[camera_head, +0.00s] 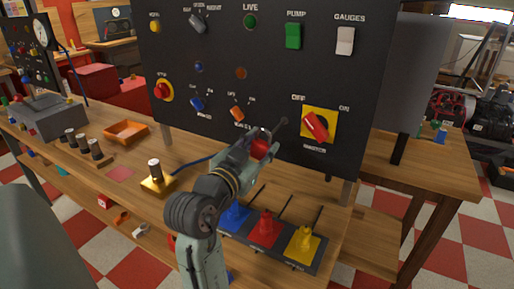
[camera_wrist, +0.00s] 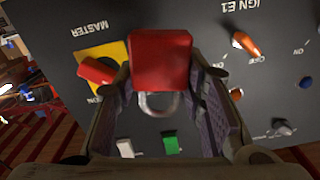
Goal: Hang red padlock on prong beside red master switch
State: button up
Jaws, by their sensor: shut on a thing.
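The red padlock (camera_wrist: 160,62) is held between the two fingers of my gripper (camera_wrist: 161,78) in the wrist view, its silver shackle (camera_wrist: 160,108) toward the bottom of the picture. In the head view the padlock (camera_head: 260,149) shows partly behind my gripper (camera_head: 262,143), in front of the black panel. The red master switch (camera_head: 316,126) sits on a yellow plate to the right of my gripper. In the wrist view, which shows the panel upside down, the switch (camera_wrist: 97,70) is left of the padlock. I cannot clearly make out the prong.
The black panel (camera_head: 225,65) stands upright on the wooden bench and carries several other switches and lamps. Below my gripper, a dark strip holds blue, red and yellow levers (camera_head: 267,228).

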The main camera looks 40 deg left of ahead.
jog(key=shift+p+x, duration=0.35)
jog(key=shift+x, duration=1.45)
jog(key=shift+w+a+f+b, duration=0.1)
jog(key=shift+w+f+b, duration=0.55)
jog(key=shift+w+f, duration=0.1)
jog(key=shift+r, duration=0.1)
jog(key=o, duration=1.3)
jog(key=v, duration=1.2)
jog(key=shift+a, duration=0.15)
